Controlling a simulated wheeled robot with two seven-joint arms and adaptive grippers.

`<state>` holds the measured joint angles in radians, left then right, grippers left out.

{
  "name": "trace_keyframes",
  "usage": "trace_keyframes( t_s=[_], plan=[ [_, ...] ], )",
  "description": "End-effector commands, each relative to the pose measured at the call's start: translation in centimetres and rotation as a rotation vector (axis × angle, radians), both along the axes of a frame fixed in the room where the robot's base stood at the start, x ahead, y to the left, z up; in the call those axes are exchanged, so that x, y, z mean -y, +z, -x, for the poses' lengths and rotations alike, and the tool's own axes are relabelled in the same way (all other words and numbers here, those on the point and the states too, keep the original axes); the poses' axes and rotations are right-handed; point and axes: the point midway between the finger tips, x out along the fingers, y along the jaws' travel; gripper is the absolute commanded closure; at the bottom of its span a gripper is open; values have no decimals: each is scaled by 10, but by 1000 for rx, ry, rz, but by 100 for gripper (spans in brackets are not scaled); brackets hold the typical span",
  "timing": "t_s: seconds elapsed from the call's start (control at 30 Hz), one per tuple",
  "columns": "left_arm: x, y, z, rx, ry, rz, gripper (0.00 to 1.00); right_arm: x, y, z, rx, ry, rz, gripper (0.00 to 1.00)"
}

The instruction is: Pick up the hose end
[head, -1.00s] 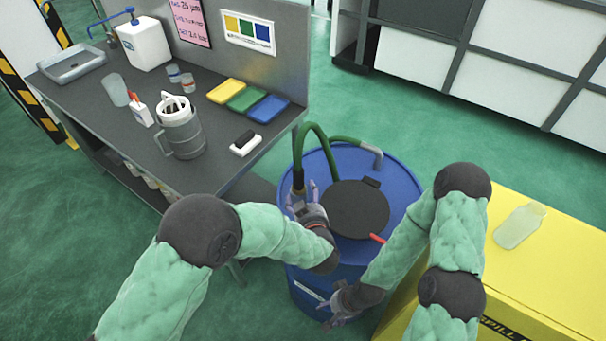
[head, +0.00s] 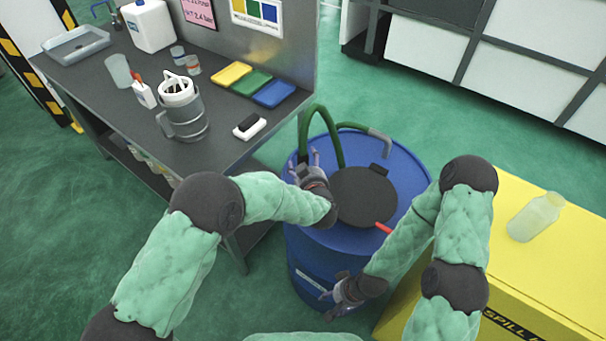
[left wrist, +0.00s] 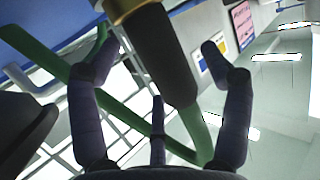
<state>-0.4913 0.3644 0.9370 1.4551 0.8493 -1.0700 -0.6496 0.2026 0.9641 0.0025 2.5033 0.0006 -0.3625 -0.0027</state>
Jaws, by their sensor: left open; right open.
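The green hose (head: 333,131) arches over the blue drum (head: 405,165), and its end hangs near the drum's left rim. In the head view my left gripper (head: 303,163) covers the hose end. In the left wrist view the hose end (left wrist: 163,55) is a black grip with a brass collar. It lies between the spread fingers of my left gripper (left wrist: 160,55), with gaps seen on both sides. That gripper is open and holds nothing. My right gripper (head: 335,296) is open and empty, low in front of the drum.
A dark round lid (head: 362,198) and a red piece lie on the drum top. The grey bench (head: 215,150) stands left, with a jug (head: 183,110) and coloured trays (head: 250,84). A yellow spill box (head: 500,240) with a bottle (head: 537,217) stands right.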

Motion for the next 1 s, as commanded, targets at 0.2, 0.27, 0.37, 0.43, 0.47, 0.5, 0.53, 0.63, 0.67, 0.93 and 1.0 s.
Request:
trace_keyframes(
  t_s=[0.2, 0.27, 0.37, 0.43, 0.47, 0.5, 0.53, 0.63, 0.67, 0.93, 1.0],
  plan=[
    [-2, -3, -14, 1, 0, 1, 21, 0, -5, 0, 0, 0, 0, 38],
    [-2, -3, -15, 1, 0, 0, 21, 0, -5, 0, 0, 0, 0, 38],
    [-2, -2, -14, 1, 0, 0, 21, 0, -4, 0, 1, 0, 0, 38],
    [-2, -2, -14, 1, 0, 0, 32, 0, -4, 0, 1, 0, 0, 38],
    [-2, -2, -14, 1, 0, 0, 41, 0, -4, 0, 1, 0, 0, 38],
    [-2, -3, -14, 1, 0, 0, 52, 0, -4, 0, 1, 0, 0, 38],
    [-2, -3, -14, 1, 0, 0, 61, 0, -4, 0, 1, 0, 0, 38],
    [-2, -3, -14, 1, 0, 0, 89, 0, -4, 0, 1, 0, 0, 38],
    [-2, -3, -14, 1, 0, 0, 97, 0, -4, 0, 1, 0, 0, 38],
    [-2, 0, -15, 4, 1, 1, 100, 0, -4, 0, 0, 0, 0, 38],
    [-2, 5, -15, 5, 1, 1, 100, 0, -2, 0, 0, 0, 0, 38]
  ],
)
